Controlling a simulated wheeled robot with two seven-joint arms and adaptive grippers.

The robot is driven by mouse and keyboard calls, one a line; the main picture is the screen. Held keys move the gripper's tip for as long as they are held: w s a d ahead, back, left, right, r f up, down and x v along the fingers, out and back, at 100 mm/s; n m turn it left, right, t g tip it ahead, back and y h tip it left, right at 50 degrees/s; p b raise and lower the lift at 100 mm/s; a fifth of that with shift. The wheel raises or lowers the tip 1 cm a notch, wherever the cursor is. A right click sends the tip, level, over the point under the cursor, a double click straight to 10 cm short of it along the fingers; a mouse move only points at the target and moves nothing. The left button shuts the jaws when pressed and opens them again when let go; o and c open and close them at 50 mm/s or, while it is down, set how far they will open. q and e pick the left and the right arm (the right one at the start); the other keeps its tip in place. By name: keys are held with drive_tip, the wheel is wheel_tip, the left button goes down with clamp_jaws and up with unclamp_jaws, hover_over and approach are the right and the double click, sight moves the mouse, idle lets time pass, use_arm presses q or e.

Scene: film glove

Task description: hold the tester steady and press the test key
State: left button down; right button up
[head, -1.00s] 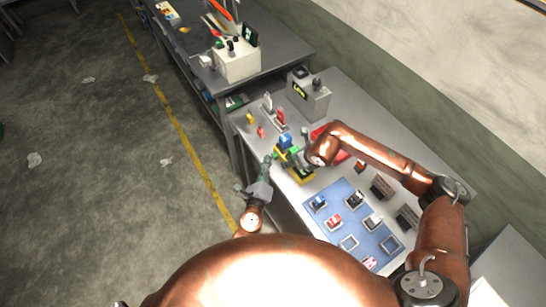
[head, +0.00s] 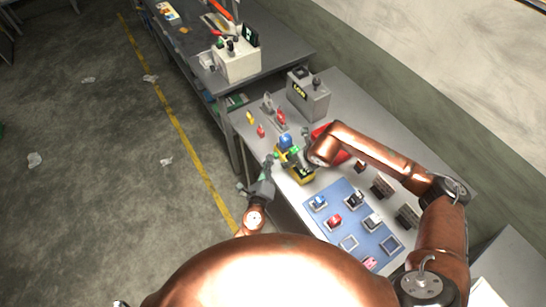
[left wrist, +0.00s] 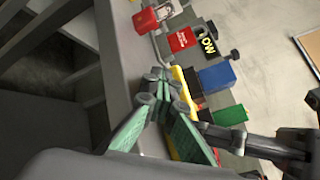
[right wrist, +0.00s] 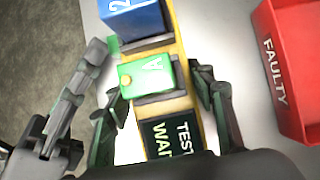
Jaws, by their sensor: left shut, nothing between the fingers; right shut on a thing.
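The tester (head: 305,178) has a yellow body on the bench, with a blue block marked 2 (right wrist: 135,18), a green block marked A (right wrist: 146,77) and a dark display (right wrist: 172,134) reading TEST and WAIT. My right gripper (right wrist: 160,105) is shut on the tester, with one finger on each side of it near the green block. My left gripper (left wrist: 160,88) is shut and empty beside the tester's edge; it also shows at the left of the right wrist view (right wrist: 108,46). I cannot tell whether its tip touches the tester. I cannot clearly make out the test key.
A red bin marked FAULTY (right wrist: 290,70) stands close to the right gripper. A blue mat (head: 345,225) with small blocks in several places lies nearer me. A grey box marked LOW (head: 307,95) stands at the back. Open floor lies left of the bench.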

use_arm(q)
drive_tip(key=shift+s, duration=0.1)
drive_tip(key=shift+s+a, duration=0.4)
drive_tip(key=shift+a, duration=0.35)
drive_tip(key=shift+s+a, duration=0.4)
drive_tip(key=shift+a, duration=0.35)
drive_tip(key=shift+s+a, duration=0.4)
drive_tip(key=shift+a, duration=0.35)
drive_tip(key=shift+s+a, duration=0.4)
drive_tip(key=shift+a, duration=0.35)
use_arm(e)
drive_tip(key=o, duration=1.7)
